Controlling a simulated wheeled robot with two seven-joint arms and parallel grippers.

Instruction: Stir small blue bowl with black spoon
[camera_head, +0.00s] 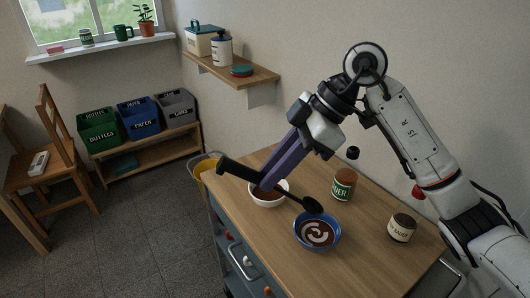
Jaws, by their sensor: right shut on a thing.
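My right gripper (268,178) is shut on the black spoon (240,172) by its handle, with the handle's thick end pointing left. The spoon's head (311,205) is at the far rim of the small blue bowl (318,247); I cannot tell whether it touches the bowl. The blue bowl stands on the wooden worktop and holds dark brown contents with a pale swirl. My left gripper is not in view.
A white bowl (267,204) with brown contents stands under the gripper and spoon. A brown jar (343,185) and a dark-lidded jar (401,228) stand to the right on the worktop (285,268). The worktop's front area is clear. A shelf (262,77) hangs on the wall behind.

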